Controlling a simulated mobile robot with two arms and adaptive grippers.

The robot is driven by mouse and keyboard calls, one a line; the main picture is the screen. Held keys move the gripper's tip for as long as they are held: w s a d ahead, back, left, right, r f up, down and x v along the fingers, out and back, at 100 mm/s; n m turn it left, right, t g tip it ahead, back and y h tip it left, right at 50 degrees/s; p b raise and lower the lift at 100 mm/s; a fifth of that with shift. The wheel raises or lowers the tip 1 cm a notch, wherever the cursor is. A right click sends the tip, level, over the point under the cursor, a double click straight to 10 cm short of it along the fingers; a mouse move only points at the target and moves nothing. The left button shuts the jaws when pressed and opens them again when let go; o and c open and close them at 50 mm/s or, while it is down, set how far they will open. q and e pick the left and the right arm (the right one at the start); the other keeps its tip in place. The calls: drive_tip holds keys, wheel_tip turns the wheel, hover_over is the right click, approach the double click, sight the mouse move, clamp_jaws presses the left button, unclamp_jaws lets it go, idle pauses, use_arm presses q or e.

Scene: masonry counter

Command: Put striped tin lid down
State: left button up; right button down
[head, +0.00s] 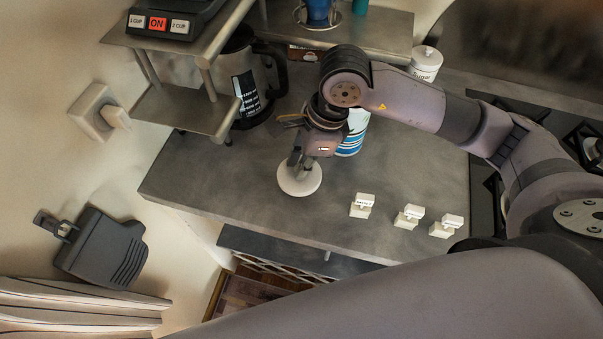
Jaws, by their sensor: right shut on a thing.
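A round white lid (299,182) is under my right gripper (301,163), near the counter's front left part. My right gripper points down and is shut on the lid near its middle; the fingers hide the part they grip. The lid is at or just above the counter top; I cannot tell whether it touches. The blue and white striped tin (353,134) stands upright behind and to the right of the lid, partly hidden by my right wrist. My left gripper is not in view.
The grey counter (230,185) is bare left of the lid. Several small white label holders (362,205) stand to the right near the front edge. A coffee jug (246,85) and metal shelf (185,108) are at back left. A sugar canister (426,63) is behind my arm.

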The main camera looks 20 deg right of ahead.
wheel_tip(320, 180, down, 6)
drive_tip(key=shift+p, duration=0.5)
drive_tip(key=shift+f, duration=0.1)
drive_tip(key=shift+f+b, duration=0.2)
drive_tip(key=shift+b, duration=0.1)
drive_tip(key=c, duration=1.6)
unclamp_jaws()
drive_tip(key=shift+r, duration=0.1)
drive_tip(key=shift+o, duration=0.2)
